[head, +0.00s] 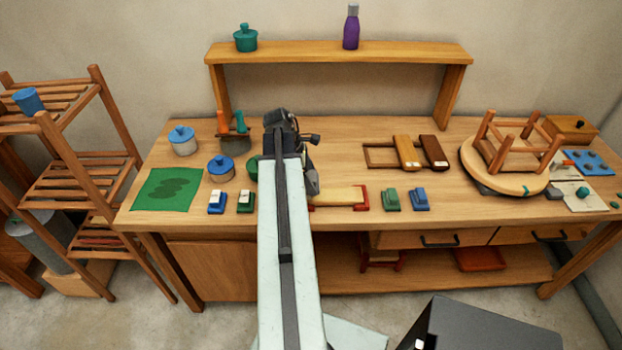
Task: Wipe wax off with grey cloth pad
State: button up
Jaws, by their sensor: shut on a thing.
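My gripper (310,178) is at the end of my pale arm, over the middle of the bench, just above the left end of a pale wooden board (338,196) with red end pieces. It is shut on a small grey thing that seems to be the grey cloth pad, mostly hidden by the gripper and arm. I cannot tell if it touches the board. No wax film can be made out on the board. An upturned wooden stool (503,150) rests on a round wooden disc (480,178) at the right.
Blue-lidded pots (183,141), a green mat (167,190) and small blue and green blocks (217,202) are at the left. More blocks (391,200) lie right of the board. Wooden brushes (406,152) lie behind. A raised shelf (340,52) spans the back; a slatted rack (75,165) stands left.

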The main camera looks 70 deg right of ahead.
jog(key=shift+r+p, duration=0.55)
jog(key=shift+r, duration=0.45)
notch_tip(320, 180, up, 3)
jog(key=p, duration=0.3)
jog(key=shift+r, duration=0.15)
jog(key=shift+f, duration=0.3)
